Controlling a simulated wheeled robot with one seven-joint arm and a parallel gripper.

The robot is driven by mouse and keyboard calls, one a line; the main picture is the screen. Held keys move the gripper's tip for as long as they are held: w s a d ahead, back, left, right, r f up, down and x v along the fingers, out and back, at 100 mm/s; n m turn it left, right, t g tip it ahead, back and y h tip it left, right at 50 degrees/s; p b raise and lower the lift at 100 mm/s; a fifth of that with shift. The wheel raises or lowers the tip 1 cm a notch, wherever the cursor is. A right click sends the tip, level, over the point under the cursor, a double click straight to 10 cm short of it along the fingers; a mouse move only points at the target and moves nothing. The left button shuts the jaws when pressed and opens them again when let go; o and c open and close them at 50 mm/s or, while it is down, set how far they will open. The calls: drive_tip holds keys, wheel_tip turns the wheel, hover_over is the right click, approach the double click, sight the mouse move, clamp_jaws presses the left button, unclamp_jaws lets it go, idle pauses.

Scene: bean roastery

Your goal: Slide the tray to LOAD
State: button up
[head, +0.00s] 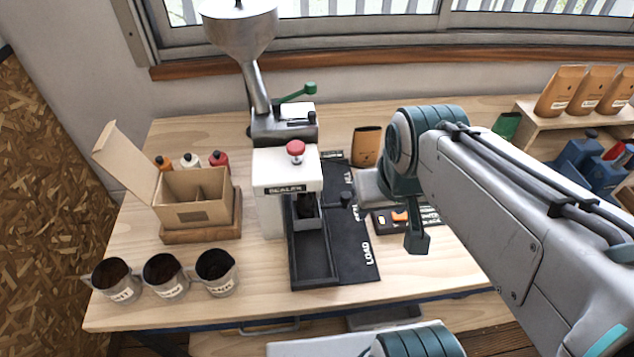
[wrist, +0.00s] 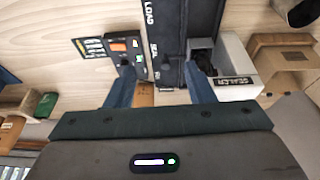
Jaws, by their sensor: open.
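The tray (head: 307,222) is a small grey open box in the black track (head: 312,262), beside the SEAL marking and partly under the white sealer (head: 285,190). It also shows in the wrist view (wrist: 201,44). A dark knob (head: 347,199) stands up from the black plate right of the track. LOAD is printed at the plate's near end. My gripper (head: 415,240) is to the right of the knob in the head view, its far side partly hidden by my arm. In the wrist view its two fingers (wrist: 161,88) are wide apart with nothing held between them.
A control box (head: 395,219) with an orange switch lies right of the plate. Several cups of beans and an open carton (head: 195,200) stand on the left. A hopper (head: 240,30) rises behind the sealer. The track's near end is clear.

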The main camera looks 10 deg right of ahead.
drive_tip(key=w+f+n+g+b, duration=0.2)
drive_tip(key=w+n, duration=0.2)
drive_tip(key=w, duration=0.7)
drive_tip(key=n+g+b, duration=0.2)
drive_tip(key=n, duration=0.3)
hover_over(346, 195)
wheel_tip(346, 195, down, 5)
wheel_tip(346, 195, down, 14)
drive_tip(key=shift+w+r+p, duration=0.1)
drive_tip(key=shift+p, duration=0.75)
